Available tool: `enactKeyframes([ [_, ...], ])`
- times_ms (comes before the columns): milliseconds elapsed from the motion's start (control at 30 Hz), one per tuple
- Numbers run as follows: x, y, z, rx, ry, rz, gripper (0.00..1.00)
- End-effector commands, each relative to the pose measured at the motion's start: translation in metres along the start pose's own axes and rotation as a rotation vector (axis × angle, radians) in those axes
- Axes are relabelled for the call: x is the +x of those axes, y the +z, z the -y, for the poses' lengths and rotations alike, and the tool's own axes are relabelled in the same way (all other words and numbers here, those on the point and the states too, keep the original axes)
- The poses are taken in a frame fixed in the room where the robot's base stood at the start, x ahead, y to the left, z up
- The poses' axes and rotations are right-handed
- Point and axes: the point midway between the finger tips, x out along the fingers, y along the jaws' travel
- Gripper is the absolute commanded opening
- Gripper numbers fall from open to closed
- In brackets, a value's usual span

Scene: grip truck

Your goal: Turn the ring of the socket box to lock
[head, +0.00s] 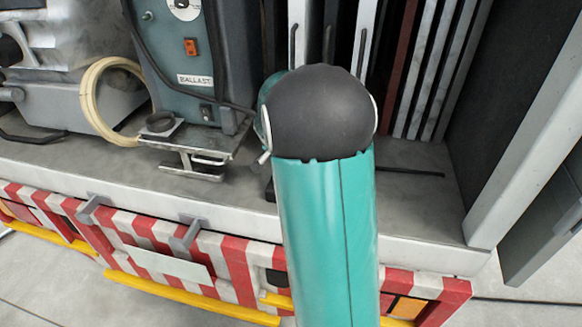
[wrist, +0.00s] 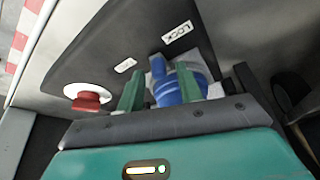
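In the wrist view, the blue ring (wrist: 167,95) of the socket box sits on a dark grey panel, with a small blue lug rising at its upper left. A white label reading LOCK (wrist: 177,32) lies beyond it. My gripper (wrist: 160,85) has two green fingers standing apart. The right finger overlaps the ring, and the lug shows between the fingers. A gap shows between the left finger and the ring; I cannot tell whether the right finger touches it. The ring's lower part is hidden behind my gripper. In the head view my arm hides the gripper and ring.
A red knob on a white disc (wrist: 88,98) is left of my gripper, with a small white label (wrist: 125,65) nearby. In the head view, a BALLAST box (head: 195,60) and a coiled cream hose (head: 92,105) stand on the truck's shelf (head: 100,165), above a red-and-white striped bumper (head: 150,235).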

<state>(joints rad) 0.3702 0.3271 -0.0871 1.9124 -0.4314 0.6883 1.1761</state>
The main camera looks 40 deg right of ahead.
Motion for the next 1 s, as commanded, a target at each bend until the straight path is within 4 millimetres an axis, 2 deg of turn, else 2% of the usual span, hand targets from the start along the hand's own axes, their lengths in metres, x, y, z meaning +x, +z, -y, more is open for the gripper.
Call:
enactKeyframes([
  [267, 0.000, 0.000, 0.000, 0.000, 0.000, 0.000, 0.37],
  [433, -0.013, 0.000, 0.000, 0.000, -0.001, -0.001, 0.37],
  [567, -0.036, 0.000, 0.001, -0.001, -0.004, -0.002, 0.37],
  [800, -0.090, 0.000, 0.001, -0.001, -0.004, -0.002, 0.37],
  [1000, -0.125, 0.000, 0.001, -0.001, -0.002, -0.001, 0.37],
])
